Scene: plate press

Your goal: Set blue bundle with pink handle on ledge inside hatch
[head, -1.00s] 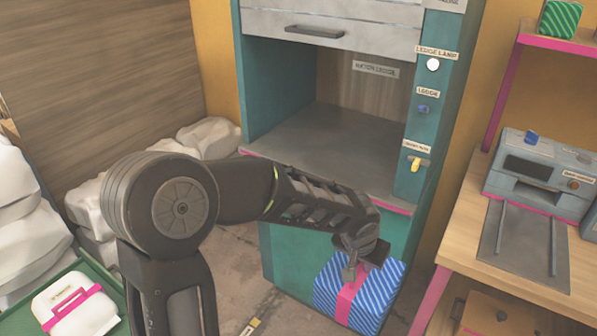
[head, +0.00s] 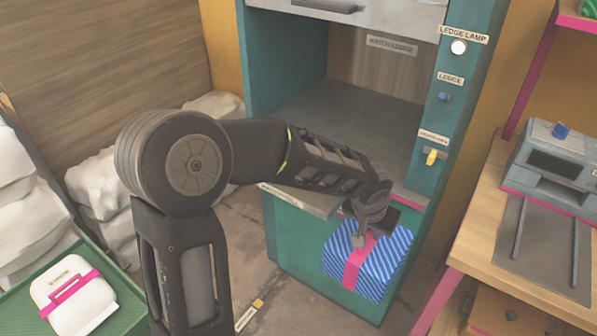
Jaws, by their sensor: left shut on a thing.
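The blue striped bundle (head: 388,268) with a pink band and handle hangs from my left gripper (head: 363,232), which is shut on its handle. It is in front of the teal cabinet, below the level of the hatch ledge (head: 350,118). The ledge is a bare grey surface inside the open hatch, and its front part is partly hidden behind my left arm. The hatch door (head: 350,12) is raised above the opening. My right gripper is not in view.
The cabinet's right post carries a white ledge lamp (head: 459,47), a blue knob (head: 444,97) and a yellow switch (head: 431,157). A wooden bench with a grey machine (head: 553,165) stands right. A white case (head: 75,295) lies in a green tray at lower left.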

